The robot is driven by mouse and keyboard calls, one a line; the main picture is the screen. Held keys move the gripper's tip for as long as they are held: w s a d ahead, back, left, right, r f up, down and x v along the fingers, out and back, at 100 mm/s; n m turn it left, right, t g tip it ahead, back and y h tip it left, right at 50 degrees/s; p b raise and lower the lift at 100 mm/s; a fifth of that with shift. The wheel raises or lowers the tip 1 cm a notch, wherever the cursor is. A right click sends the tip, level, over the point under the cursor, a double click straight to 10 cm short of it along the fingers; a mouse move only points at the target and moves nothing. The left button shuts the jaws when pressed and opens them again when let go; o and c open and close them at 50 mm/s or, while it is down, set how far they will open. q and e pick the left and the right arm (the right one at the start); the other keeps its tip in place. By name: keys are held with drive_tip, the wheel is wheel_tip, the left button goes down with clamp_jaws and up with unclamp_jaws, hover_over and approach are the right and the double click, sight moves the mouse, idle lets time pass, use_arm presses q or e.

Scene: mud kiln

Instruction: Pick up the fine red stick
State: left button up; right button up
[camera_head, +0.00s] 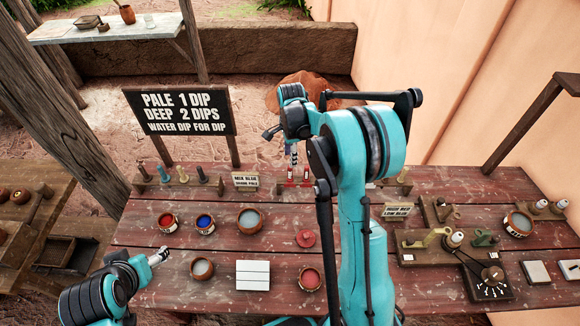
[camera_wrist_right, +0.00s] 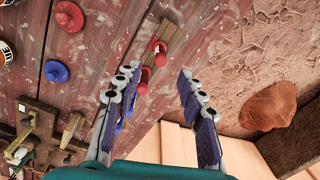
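Two upright red-ended sticks stand on a wooden rack at the table's back edge: one (camera_head: 290,181), the other (camera_head: 306,177). Both also show in the right wrist view, one (camera_wrist_right: 158,46) farther along the rack and one (camera_wrist_right: 144,78) close beside the left-hand finger. I cannot tell which is the fine one. My right gripper (camera_head: 293,158) is above the rack; in the wrist view (camera_wrist_right: 158,72) its fingers are apart with nothing held. My left gripper (camera_head: 160,256) is low over the table's left side, away from the sticks; its finger opening is unclear.
Several other sticks (camera_head: 183,175) stand on the rack to the left, beside a small sign (camera_head: 245,181). My right arm hides the table's middle.

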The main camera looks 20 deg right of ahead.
sight(290, 170)
drive_tip(key=shift+w+d+f+m, duration=0.3)
drive_tip(key=shift+f+m, duration=0.15)
drive_tip(key=shift+m, duration=0.05)
drive_tip(key=f, duration=0.5)
drive_tip(key=f+b, duration=0.1)
drive_tip(key=f, duration=0.1)
drive_tip(key=shift+s+a+f, duration=0.15)
drive_tip(key=shift+a+f, duration=0.15)
drive_tip(key=shift+f, duration=0.05)
clamp_jaws()
